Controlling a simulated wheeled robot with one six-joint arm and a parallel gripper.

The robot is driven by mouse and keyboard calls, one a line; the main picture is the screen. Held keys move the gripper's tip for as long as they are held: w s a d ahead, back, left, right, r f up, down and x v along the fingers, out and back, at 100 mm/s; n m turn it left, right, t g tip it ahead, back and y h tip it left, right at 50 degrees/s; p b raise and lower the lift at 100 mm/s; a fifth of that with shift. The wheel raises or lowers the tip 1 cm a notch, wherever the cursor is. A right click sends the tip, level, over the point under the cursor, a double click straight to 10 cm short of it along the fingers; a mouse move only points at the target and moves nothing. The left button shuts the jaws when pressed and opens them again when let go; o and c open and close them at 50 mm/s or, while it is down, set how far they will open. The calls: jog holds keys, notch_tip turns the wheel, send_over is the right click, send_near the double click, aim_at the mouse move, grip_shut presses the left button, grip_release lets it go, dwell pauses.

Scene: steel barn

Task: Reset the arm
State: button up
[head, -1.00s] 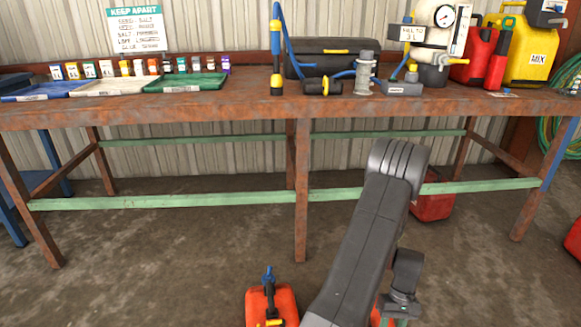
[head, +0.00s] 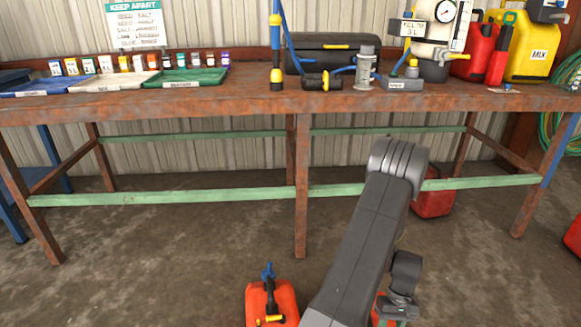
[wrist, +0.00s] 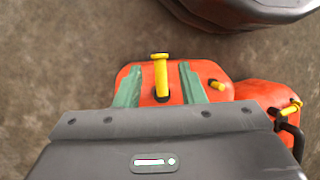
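My arm is folded in front of the bench in the head view, with its wrist low at the right of the upper link. My gripper (wrist: 160,88) shows in the wrist view as two green fingers spread apart, with nothing held between them. Below them is a red fuel can with a yellow spout (wrist: 161,72), seen between the fingers from above; I cannot tell the height gap. In the head view the fingertips are out of sight at the bottom edge.
A red can (head: 272,303) stands on the floor left of my arm. Another red can (head: 434,199) is under the rusty bench (head: 230,103). The bench holds trays, small bottles, a black case (head: 330,52) and a yellow jug (head: 533,50). Open floor lies to the left.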

jog(key=x, duration=0.3)
jog(key=shift+b, duration=0.35)
jog(key=shift+a+r+m+t+y, duration=0.1)
jog(key=shift+a+m+t+y, duration=0.15)
jog(key=shift+m, duration=0.65)
jog(key=shift+a+r+m+t+y, duration=0.15)
jog(key=shift+a+m+y, duration=0.15)
jog(key=shift+m, duration=0.6)
jog(key=shift+f, duration=0.1)
